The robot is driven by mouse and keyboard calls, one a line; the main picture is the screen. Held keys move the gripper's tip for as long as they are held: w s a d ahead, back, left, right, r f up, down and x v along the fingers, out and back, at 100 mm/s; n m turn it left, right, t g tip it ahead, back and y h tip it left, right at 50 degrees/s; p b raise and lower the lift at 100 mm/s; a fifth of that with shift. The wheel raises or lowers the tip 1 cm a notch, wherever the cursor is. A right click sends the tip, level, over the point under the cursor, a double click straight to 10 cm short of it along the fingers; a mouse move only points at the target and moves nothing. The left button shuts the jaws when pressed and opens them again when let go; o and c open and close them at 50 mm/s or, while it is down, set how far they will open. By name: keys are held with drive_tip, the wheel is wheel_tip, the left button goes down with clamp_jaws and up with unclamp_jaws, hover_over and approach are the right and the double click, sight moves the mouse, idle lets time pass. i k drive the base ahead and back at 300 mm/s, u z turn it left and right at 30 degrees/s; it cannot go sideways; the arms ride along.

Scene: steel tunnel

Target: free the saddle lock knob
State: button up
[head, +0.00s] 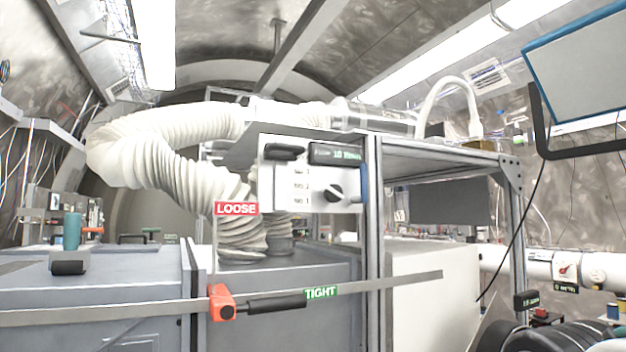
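An orange clamp block (222,302) sits on a long flat metal rail (120,312) at the lower middle of the head view. A black lever handle (276,304) extends from it to the right, nearly level, ending beside a green TIGHT label (321,292). A red LOOSE label (236,209) stands above the block on a thin upright. These look like the saddle lock, but no label names it. My gripper is not in view.
A white control box (306,187) with a black rotary knob (334,193) hangs above the rail. A white corrugated hose (170,124) arches down behind the LOOSE label. Grey cabinets (90,290) lie behind the rail.

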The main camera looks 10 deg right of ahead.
sight(334, 193)
drive_tip(key=z, duration=1.1)
drive_tip(key=k, duration=0.75)
drive_tip(key=u, duration=0.95)
drive_tip(key=i, duration=0.5)
drive_tip(key=u, duration=0.05)
